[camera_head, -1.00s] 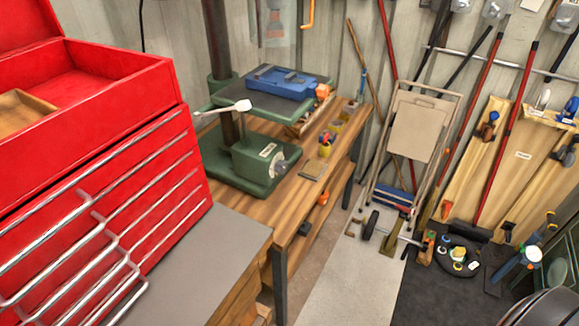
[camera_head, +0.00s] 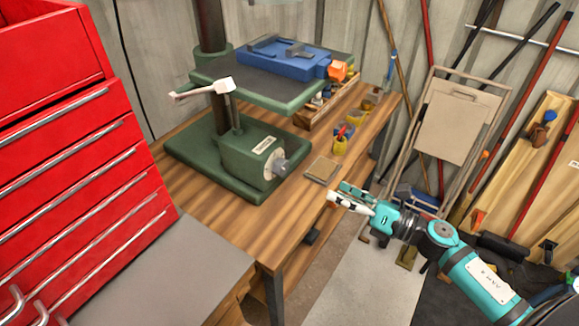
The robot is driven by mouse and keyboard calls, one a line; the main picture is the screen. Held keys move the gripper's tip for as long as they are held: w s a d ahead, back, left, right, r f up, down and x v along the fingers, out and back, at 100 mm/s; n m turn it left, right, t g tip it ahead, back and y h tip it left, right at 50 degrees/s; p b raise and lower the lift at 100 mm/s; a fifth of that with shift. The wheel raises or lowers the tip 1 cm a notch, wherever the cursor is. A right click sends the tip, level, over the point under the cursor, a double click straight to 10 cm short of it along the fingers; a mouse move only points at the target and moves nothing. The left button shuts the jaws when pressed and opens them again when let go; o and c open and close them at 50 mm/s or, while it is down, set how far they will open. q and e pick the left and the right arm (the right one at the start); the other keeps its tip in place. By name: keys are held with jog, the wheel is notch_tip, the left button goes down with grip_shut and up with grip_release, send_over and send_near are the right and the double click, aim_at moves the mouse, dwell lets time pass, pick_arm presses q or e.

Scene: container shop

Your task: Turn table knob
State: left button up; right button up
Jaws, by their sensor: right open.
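A green drill press (camera_head: 245,150) stands on the wooden workbench. A round silver knob (camera_head: 277,168) sticks out of the front right of its lower block. A pale handle (camera_head: 205,90) with a tilted lever projects left beneath the press's raised table (camera_head: 225,90). My right gripper (camera_head: 338,192), teal with white fingers, is in front of the bench's right edge, to the right of and below the silver knob. It is open, apart from the knob, with nothing seen between its fingers. My left gripper is not in view.
A red tool chest (camera_head: 100,170) stands at left beside a grey counter top (camera_head: 165,275). A blue vise (camera_head: 285,62) lies on the press table. A small wooden block (camera_head: 322,170) and yellow cups (camera_head: 340,145) sit near the bench's right edge. A folded step stool (camera_head: 450,125) leans behind.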

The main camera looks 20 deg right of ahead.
aim_at(285, 168)
jog(key=p+x, duration=0.3)
jog(key=x, duration=1)
jog(key=shift+w, duration=0.35)
jog(key=shift+w+a, duration=0.4)
jog(key=shift+w, duration=0.05)
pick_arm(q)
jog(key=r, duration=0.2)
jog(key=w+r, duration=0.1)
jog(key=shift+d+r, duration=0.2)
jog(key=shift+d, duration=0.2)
pick_arm(e)
jog(key=shift+c, duration=0.5)
jog(key=c, duration=1.1)
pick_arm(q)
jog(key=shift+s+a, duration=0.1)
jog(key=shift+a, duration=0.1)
